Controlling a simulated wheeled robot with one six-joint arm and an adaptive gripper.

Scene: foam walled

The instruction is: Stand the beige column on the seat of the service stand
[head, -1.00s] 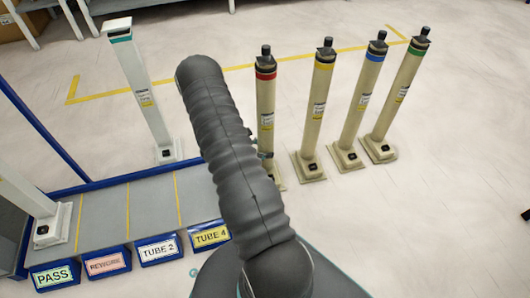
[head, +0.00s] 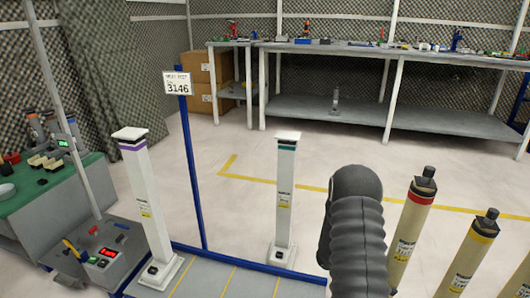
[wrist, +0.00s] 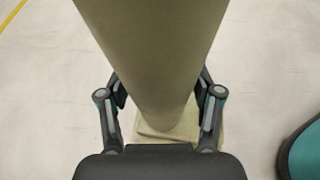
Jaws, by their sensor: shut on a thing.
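A beige column (wrist: 155,50) fills the middle of the wrist view, with its square foot (wrist: 185,130) below. My gripper (wrist: 161,95) is shut on it, one finger each side. In the head view my arm hides the gripper. A red-banded beige column (head: 410,218) stands just right of my arm; I cannot tell for certain that it is the held one. The service stand's grey seat area (head: 215,274), edged in blue and divided by yellow lines, lies at the bottom. Whether the held foot touches the floor is unclear.
White columns with a purple band (head: 146,210) and a teal band (head: 286,200) stand upright at the service stand. A yellow-banded beige column (head: 468,255) is at right. A green-topped bench (head: 40,190) is left; open floor lies behind.

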